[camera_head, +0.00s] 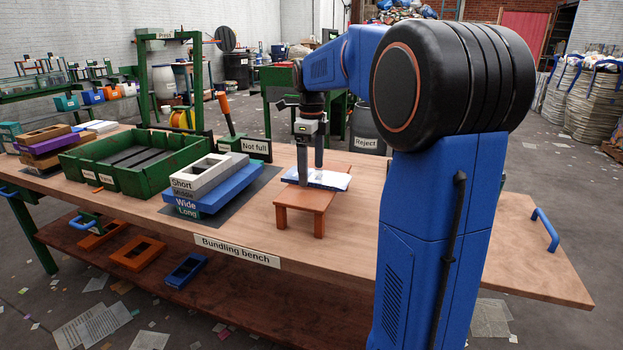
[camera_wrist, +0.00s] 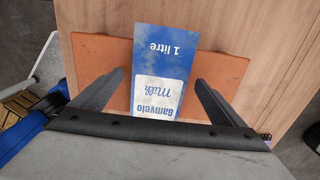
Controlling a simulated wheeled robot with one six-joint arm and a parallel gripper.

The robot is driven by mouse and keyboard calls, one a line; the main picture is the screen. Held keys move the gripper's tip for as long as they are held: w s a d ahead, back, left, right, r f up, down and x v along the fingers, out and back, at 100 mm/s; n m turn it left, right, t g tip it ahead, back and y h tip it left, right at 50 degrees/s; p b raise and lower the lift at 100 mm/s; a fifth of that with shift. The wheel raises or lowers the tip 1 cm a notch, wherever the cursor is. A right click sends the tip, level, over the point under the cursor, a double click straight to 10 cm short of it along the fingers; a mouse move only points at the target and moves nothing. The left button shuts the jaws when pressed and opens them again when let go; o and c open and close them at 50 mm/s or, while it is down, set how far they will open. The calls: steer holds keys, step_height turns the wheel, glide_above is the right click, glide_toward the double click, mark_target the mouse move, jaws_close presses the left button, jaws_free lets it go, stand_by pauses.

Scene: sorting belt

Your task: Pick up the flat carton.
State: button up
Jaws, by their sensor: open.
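The flat carton (camera_wrist: 160,72) is blue and white, with "Gamvelo Milk" and "1 litre" printed on it, upside down in the wrist view. It lies flat on a small orange stand (camera_wrist: 218,75) on the bench. In the head view the carton (camera_head: 328,180) shows as a white and blue sheet on top of the stand (camera_head: 300,200). My gripper (camera_head: 311,176) is over the stand, pointing down at the carton. In the wrist view the open fingers (camera_wrist: 160,82) stand on either side of the carton, with a gap at each side. The carton's near end is hidden behind the gripper body.
The wooden bench (camera_head: 440,225) is bare right of the stand. To its left are a stack of labelled frames (camera_head: 215,185), a green divided crate (camera_head: 75,160) and a "Not full" sign (camera_head: 256,147). A "Reject" label (camera_head: 366,143) shows behind the bench.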

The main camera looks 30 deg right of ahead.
steer(key=shift+f, duration=0.4)
steer(key=c, duration=1.1)
steer(key=shift+r, duration=0.15)
